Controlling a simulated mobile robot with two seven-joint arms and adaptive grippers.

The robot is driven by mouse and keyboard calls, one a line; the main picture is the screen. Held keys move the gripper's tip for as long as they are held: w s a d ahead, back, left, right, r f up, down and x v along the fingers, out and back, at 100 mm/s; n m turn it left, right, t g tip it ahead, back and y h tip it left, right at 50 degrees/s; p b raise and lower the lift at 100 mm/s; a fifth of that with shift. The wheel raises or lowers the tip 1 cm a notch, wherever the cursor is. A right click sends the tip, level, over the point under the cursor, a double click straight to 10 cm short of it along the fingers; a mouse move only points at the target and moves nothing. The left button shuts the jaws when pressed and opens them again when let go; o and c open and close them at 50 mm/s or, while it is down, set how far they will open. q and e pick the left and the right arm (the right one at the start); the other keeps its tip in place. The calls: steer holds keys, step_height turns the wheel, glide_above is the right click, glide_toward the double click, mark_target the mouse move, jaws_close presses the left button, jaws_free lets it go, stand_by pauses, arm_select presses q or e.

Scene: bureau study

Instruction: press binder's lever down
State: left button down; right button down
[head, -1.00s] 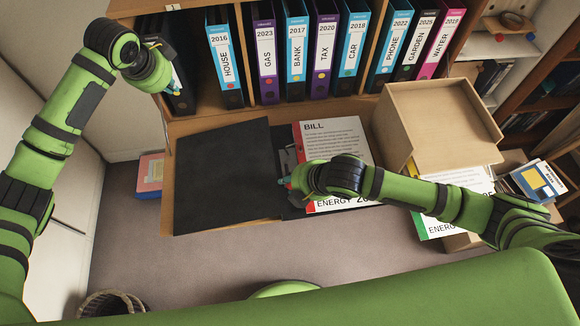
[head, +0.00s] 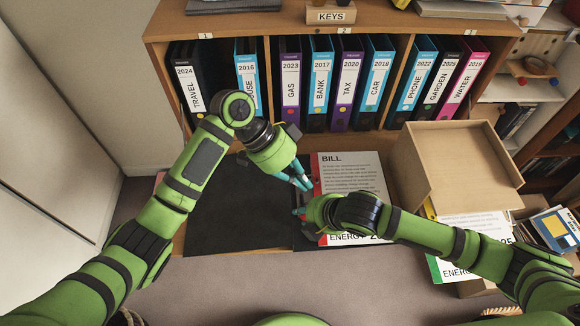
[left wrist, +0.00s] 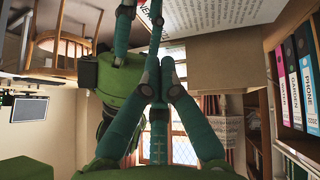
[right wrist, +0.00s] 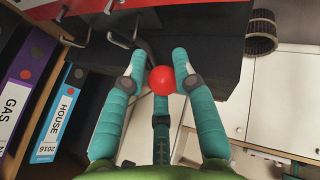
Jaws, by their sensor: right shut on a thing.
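The open black binder (head: 235,210) lies on the desk board, its left cover flat. A white BILL sheet (head: 350,172) lies on its right half. In the right wrist view, the lever's red ball knob (right wrist: 162,80) is between the fingers of my right gripper (right wrist: 160,66), which is shut on it. Bent metal rings (right wrist: 124,40) show beyond it. In the head view, my right gripper (head: 301,212) is low over the binder's middle, hiding the lever. My left gripper (head: 298,181) is just above it, fingertips together in the left wrist view (left wrist: 160,68), with nothing seen between them.
Upright labelled binders, such as BANK (head: 320,85), fill the shelf behind. A tilted wooden box (head: 455,165) stands right of the open binder. A KEYS box (head: 330,13) sits on top of the shelf. The binder's left cover is clear.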

steer(key=shift+s+f, duration=0.15)
arm_select(q)
steer(key=f, duration=0.1)
steer(key=s+f, duration=0.1)
steer(key=f, duration=0.1)
steer(key=d+f, duration=0.1)
steer(key=f, duration=0.1)
steer(key=shift+s+d+f, duration=0.1)
steer(key=shift+s+f, duration=0.25)
steer(key=shift+f, duration=0.35)
